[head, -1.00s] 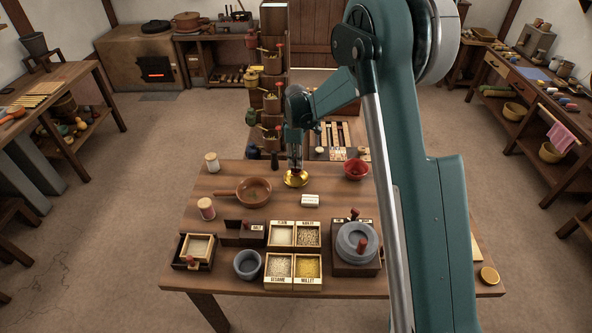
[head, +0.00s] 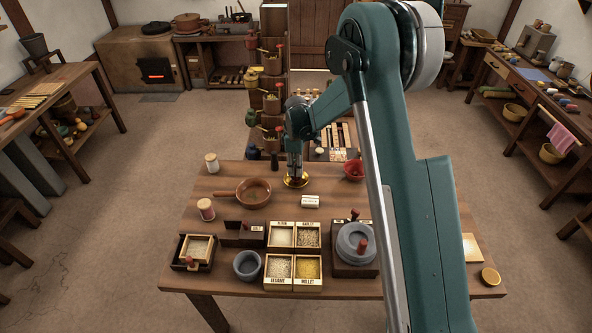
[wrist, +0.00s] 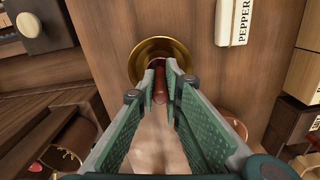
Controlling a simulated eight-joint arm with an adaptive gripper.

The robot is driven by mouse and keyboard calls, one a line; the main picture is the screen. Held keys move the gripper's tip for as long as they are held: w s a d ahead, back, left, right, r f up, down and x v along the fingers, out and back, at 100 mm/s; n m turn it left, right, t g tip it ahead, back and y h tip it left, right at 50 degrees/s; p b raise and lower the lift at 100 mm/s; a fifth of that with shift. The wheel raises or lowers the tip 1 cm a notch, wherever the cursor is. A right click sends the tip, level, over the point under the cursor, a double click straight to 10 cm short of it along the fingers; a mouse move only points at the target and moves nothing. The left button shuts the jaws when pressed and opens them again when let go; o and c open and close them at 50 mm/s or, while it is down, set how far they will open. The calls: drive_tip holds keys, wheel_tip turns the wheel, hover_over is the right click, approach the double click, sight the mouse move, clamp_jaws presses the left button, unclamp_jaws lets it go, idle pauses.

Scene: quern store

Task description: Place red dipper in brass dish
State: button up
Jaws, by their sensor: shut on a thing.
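The brass dish (head: 287,183) stands on the wooden table, toward its back edge. It also shows in the wrist view (wrist: 138,60) as a round golden bowl just beyond my fingertips. My gripper (head: 295,172) points down right over the dish. In the wrist view my gripper (wrist: 161,72) is shut on the red dipper (wrist: 160,86), whose dark red shaft shows between the fingers. The dipper's lower end is hidden, so I cannot tell whether it touches the dish.
A brown pan (head: 254,193) is left of the dish and a red bowl (head: 353,171) right. A white PEPPER block (head: 310,201) lies in front. Grain boxes (head: 294,257) and a grey quern (head: 352,249) stand nearer. A tall rack (head: 271,100) rises behind the table.

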drive_tip(key=shift+f, duration=0.15)
drive_tip(key=o, duration=0.8)
drive_tip(key=shift+c, duration=0.2)
wheel_tip(320, 180, up, 12)
drive_tip(key=shift+r+p, duration=0.2)
drive_tip(key=shift+p, duration=0.45)
drive_tip(key=shift+d+r, duration=0.1)
idle(0.5)
